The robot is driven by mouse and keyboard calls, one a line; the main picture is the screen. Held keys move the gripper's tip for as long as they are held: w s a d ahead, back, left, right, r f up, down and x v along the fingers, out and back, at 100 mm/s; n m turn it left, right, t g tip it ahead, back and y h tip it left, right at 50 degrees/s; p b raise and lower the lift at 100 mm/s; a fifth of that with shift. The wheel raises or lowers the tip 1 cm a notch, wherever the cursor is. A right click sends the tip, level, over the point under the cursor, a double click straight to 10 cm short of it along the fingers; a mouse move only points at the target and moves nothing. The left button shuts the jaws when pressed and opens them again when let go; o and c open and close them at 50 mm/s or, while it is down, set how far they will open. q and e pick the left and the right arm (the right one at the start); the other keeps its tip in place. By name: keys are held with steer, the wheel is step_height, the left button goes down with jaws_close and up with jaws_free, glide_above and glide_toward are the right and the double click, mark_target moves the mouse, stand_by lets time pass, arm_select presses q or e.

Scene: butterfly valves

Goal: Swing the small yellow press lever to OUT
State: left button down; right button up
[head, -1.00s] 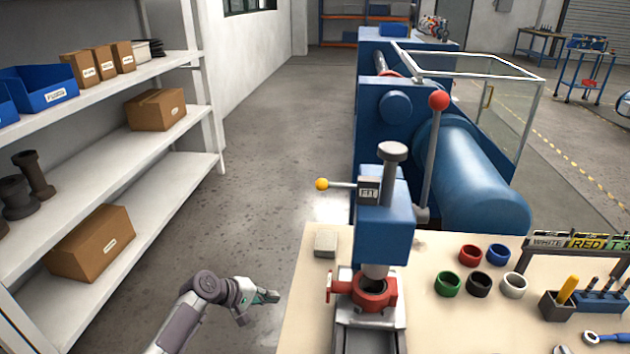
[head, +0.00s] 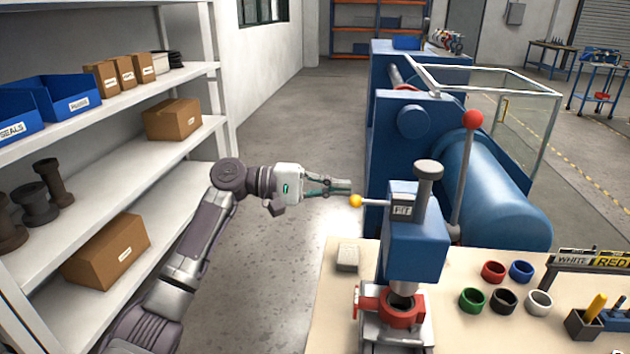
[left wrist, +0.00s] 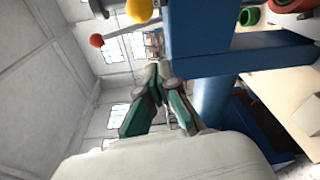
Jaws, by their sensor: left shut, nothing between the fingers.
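The small press lever (head: 373,202) is a short grey rod with a yellow ball (head: 356,201) at its end. It points left from the blue press (head: 415,238), beside a plate reading "FIT" (head: 402,210). The yellow ball also shows at the top of the left wrist view (left wrist: 140,10). My left gripper (head: 346,187) is shut and empty, with its tips just left of and slightly above the ball in the head view. I cannot tell whether they touch it. The gripper fingers (left wrist: 160,90) fill the middle of the left wrist view. My right gripper is not in view.
A red-knobbed lever (head: 472,120) rises behind the press. A red clamp ring (head: 388,306) sits below the press ram. The workbench (head: 480,260) carries several coloured rings. A white shelf (head: 150,166) with boxes stands left; the floor between is clear.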

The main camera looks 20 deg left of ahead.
arm_select(q)
steer(key=s+d, duration=0.1)
steer(key=s+p, duration=0.1)
steer(key=s+d+p, duration=0.1)
steer(key=shift+d+r, duration=0.25)
steer(key=shift+d, duration=0.05)
stand_by(0.3)
